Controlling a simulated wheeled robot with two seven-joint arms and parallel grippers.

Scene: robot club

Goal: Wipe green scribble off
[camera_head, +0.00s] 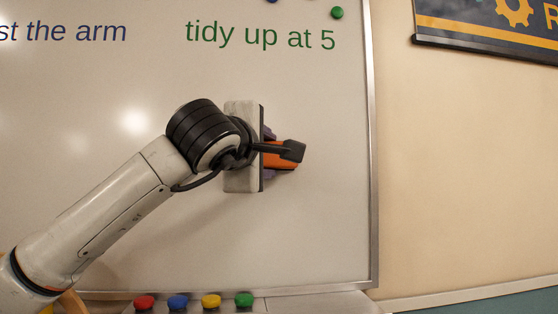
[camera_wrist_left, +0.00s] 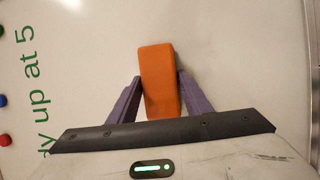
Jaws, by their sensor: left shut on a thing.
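An orange block-shaped eraser (camera_head: 284,162) is between the purple fingers of my left gripper (camera_head: 271,155), which is shut on it. The left wrist view shows the eraser (camera_wrist_left: 158,70) held between both fingers of the left gripper (camera_wrist_left: 159,80), against the whiteboard or just in front of it; I cannot tell if it touches. The whiteboard (camera_head: 320,230) bears green printed writing, "tidy up at 5" (camera_head: 260,36), above my gripper. I see no separate green scribble; the wrist and gripper hide part of the board. My right gripper is not in view.
Blue writing (camera_head: 64,31) is at the board's upper left. A green magnet (camera_head: 337,13) sits near the top. Red (camera_head: 144,302), blue (camera_head: 178,302), yellow (camera_head: 211,301) and green (camera_head: 244,300) round pieces line the ledge below. A dark poster (camera_head: 490,28) hangs right of the board's frame (camera_head: 373,180).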

